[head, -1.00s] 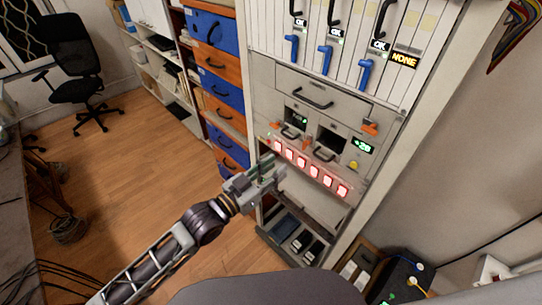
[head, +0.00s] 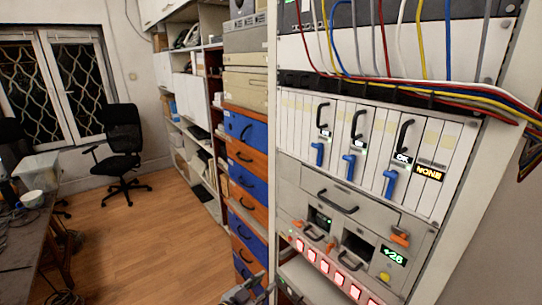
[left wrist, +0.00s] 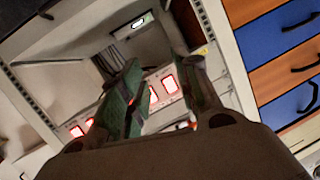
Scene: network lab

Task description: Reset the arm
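My left gripper (head: 245,292) shows at the bottom edge of the head view, just left of the rack's row of lit red buttons (head: 325,265); its arm is mostly cut off. In the left wrist view the two green-padded fingers of my left gripper (left wrist: 160,95) stand apart with nothing held between them. Red lit buttons (left wrist: 168,84) show behind the gap, apart from the fingers as far as I can tell. My right gripper and arm are not in view.
The equipment rack (head: 455,205) stands close at right, with blue-handled modules, a grey drawer (head: 340,195) and hanging cables (head: 420,88). Blue and orange drawers (head: 245,130) stand left of it. A desk (head: 35,235) and black chair (head: 122,150) are at left. The wooden floor (head: 150,240) between is clear.

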